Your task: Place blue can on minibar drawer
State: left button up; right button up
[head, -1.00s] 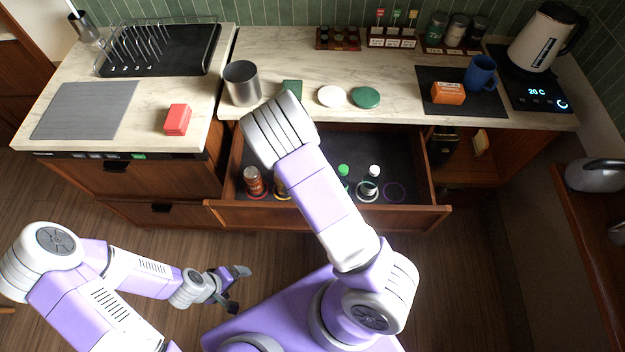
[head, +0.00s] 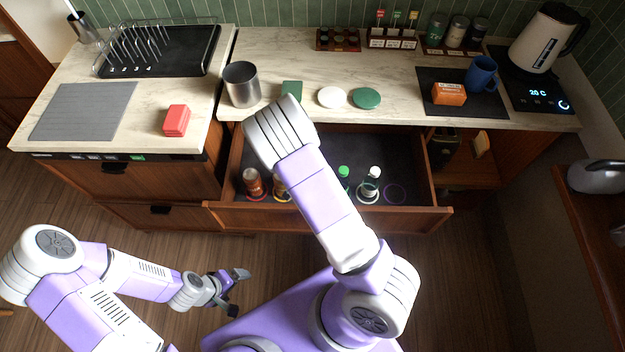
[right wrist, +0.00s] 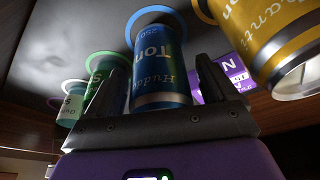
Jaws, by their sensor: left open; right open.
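The blue can (right wrist: 158,75) stands in the open minibar drawer (head: 320,218), with a blue ring (right wrist: 150,14) at its base in the right wrist view. My right gripper (right wrist: 158,92) is open, with one finger on each side of the blue can. I cannot tell whether the fingers touch it. In the head view my right arm hides the blue can and the right gripper. My left gripper (head: 237,290) is open and empty, low over the floor in front of the drawer.
An empty purple ring (head: 395,193) marks the drawer's right side.

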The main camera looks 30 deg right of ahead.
jog(key=p+v, duration=0.4)
jog(key=v, duration=0.8)
jog(key=shift+r, duration=0.2)
